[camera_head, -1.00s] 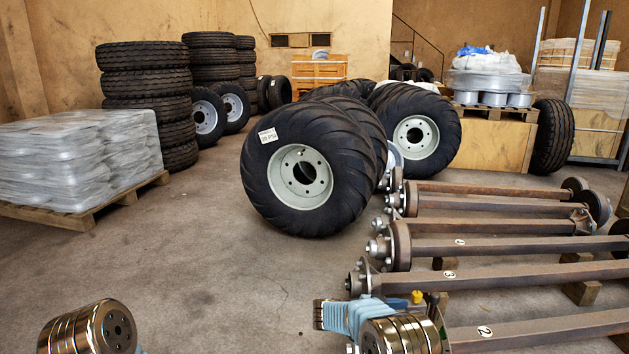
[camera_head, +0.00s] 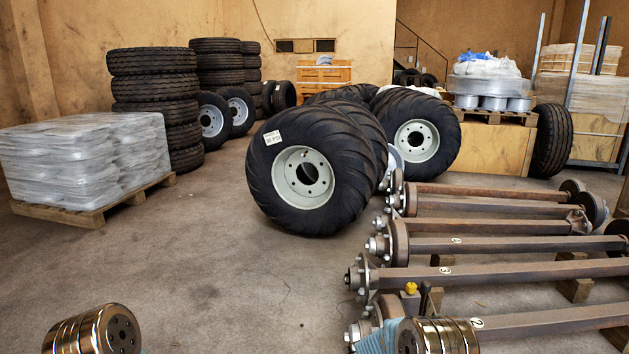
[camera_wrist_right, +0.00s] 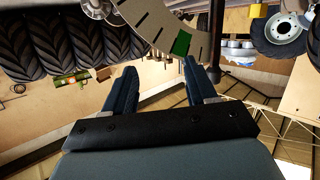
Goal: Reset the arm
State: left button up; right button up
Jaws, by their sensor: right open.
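My right arm shows at the bottom of the head view as a shiny metallic cylinder (camera_head: 440,337) with a pale blue ribbed part beside it, in front of the nearest axles. In the right wrist view my right gripper (camera_wrist_right: 158,68) has its two dark blue fingers spread apart, with nothing between them. My left arm shows only as a metallic cylinder (camera_head: 92,332) at the lower left of the head view. My left gripper is outside the frame.
Several trailer axles (camera_head: 510,270) lie on wooden blocks at the right. Large wheels (camera_head: 300,205) stand at the centre. A wrapped pallet (camera_head: 90,165) and stacked tyres (camera_head: 152,90) are at the left. Bare floor (camera_head: 215,265) lies between the pallet and the axles.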

jog(key=s+a+f+n+y, duration=0.25)
jog(key=s+f+y, duration=0.25)
jog(key=s+f, duration=0.3)
jog(key=s+a+f+n+y, duration=0.25)
jog(key=s+f+y, duration=0.35)
jog(key=f, duration=0.4)
jog(key=s+a+n+g+y, duration=0.1)
jog(key=s+a+g+y, duration=0.25)
jog(key=s, duration=0.85)
jog(key=s+a+n+g+y, duration=0.1)
jog(key=s+a+g+y, duration=0.3)
jog(key=s, duration=0.9)
jog(key=w+a+r+n+h+p, duration=0.1)
jog(key=w+a+r+n+p, duration=0.1)
jog(key=w+a+r, duration=0.1)
jog(key=shift+a+r+t, duration=0.45)
jog(key=shift+a+r, duration=0.1)
jog(key=shift+r, duration=0.25)
jog(key=shift+w, duration=0.1)
jog(key=shift+c, duration=0.3)
